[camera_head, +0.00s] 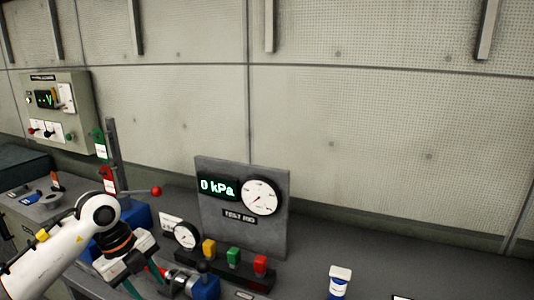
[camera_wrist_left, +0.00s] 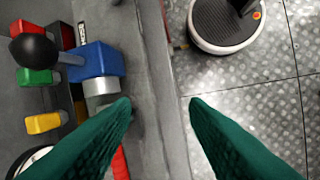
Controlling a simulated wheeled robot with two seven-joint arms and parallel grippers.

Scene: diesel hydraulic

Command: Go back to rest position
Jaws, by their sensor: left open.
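My left arm comes in from the left in the head view. Its gripper (camera_head: 145,277) is above the front part of the bench, left of the test rig panel. In the left wrist view, the two green fingers of the left gripper (camera_wrist_left: 160,103) are spread apart with nothing between them. The bench edge and the floor lie below the gap. A blue valve block (camera_wrist_left: 95,62) with a black ball knob (camera_wrist_left: 35,50) is just left of the fingers, apart from them as far as I can see. My right gripper is in neither view.
The test rig panel (camera_head: 243,240) reads 0 kPa and has a dial. Yellow (camera_head: 209,249), green (camera_head: 233,256) and red (camera_head: 260,263) buttons stand before it. A small gauge (camera_head: 186,235) is near my gripper. A control box (camera_head: 56,110) hangs left.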

